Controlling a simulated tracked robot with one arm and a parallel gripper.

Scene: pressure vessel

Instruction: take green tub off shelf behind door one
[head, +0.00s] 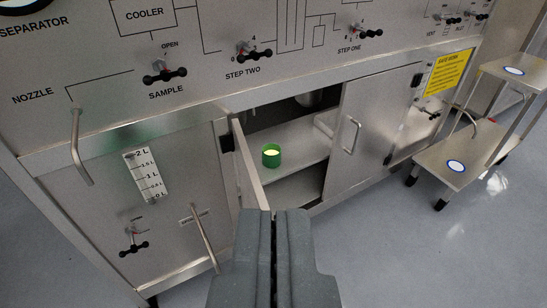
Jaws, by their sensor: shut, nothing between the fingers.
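My gripper (273,213) is shut and empty, in front of and below the tub in the picture, overlapping the lower edge of the open door. Whether it touches the door I cannot tell.
A second door (370,125) with a handle (351,135) bounds the opening on the right and looks closed. A small steel step table (455,160) stands at the right. The panel above carries black valve handles (165,75). The grey floor (420,250) at lower right is clear.

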